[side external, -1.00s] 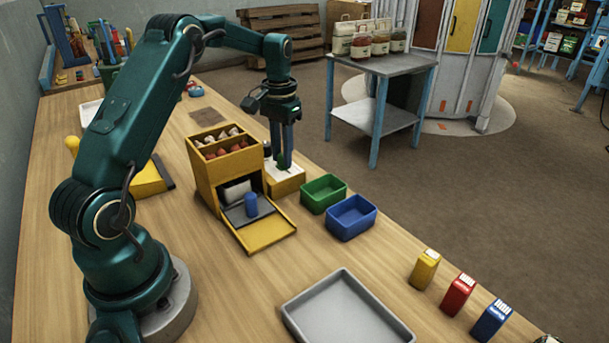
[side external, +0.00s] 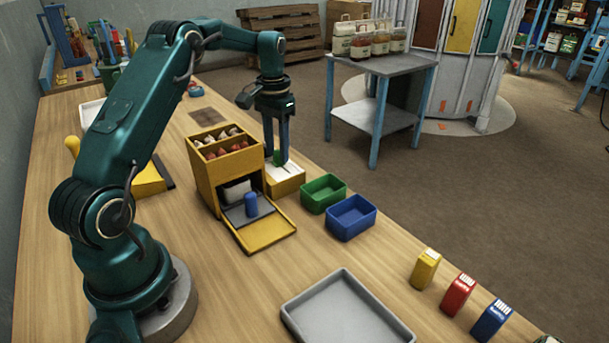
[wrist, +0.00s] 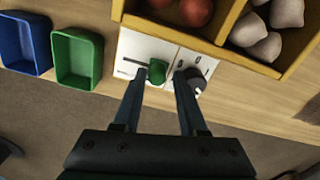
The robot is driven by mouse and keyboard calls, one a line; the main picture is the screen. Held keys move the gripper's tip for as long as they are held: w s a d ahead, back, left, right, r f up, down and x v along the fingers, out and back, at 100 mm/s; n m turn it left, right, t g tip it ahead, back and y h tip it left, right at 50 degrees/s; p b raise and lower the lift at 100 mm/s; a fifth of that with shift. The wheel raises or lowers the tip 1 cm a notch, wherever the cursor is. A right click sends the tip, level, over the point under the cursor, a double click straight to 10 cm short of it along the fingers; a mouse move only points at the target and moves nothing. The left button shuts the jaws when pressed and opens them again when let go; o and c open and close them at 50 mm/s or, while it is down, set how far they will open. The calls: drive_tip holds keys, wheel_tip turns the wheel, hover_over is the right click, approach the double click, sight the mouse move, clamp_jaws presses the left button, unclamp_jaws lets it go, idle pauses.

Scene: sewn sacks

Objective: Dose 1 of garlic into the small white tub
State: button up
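Pale garlic bulbs (side external: 222,134) fill one top compartment of the yellow dispenser box (side external: 207,181); they also show in the wrist view (wrist: 266,45). Beside the box is a white-topped control panel (side external: 290,171) with a green slider knob (wrist: 157,71) in a slot and a dark round dial (wrist: 197,83). My gripper (wrist: 160,72) is open and points down over the panel, one finger on each side of the green knob; contact cannot be told. A white object (side external: 236,191), possibly the small tub, sits in the box's lower opening behind a blue cylinder (side external: 251,205).
Reddish round vegetables (side external: 232,148) fill the compartment beside the garlic. Green (side external: 323,195) and blue (side external: 351,218) bins stand right of the panel. A grey tray (side external: 345,312) and yellow, red and blue packs (side external: 458,295) are nearer. Bare table lies between.

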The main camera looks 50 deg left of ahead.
drive_tip(key=shift+d, duration=0.3)
drive_tip(key=shift+d+r, duration=0.2)
drive_tip(key=shift+d, duration=0.6)
wheel_tip(320, 180, up, 5)
drive_tip(key=shift+d+r, duration=0.1)
drive_tip(key=shift+r, duration=0.05)
drive_tip(key=s+d+r+m+t, duration=0.2)
drive_tip(key=s+d+r+t, duration=0.1)
drive_tip(key=d+r, duration=0.7)
drive_tip(key=s+d+m+t, duration=0.2)
drive_tip(key=s+d, duration=0.5)
drive_tip(key=s, duration=0.6)
drive_tip(key=shift+s+d+f+t, duration=0.3)
drive_tip(key=shift+d+f+t, duration=0.05)
drive_tip(key=shift+d+t, duration=0.05)
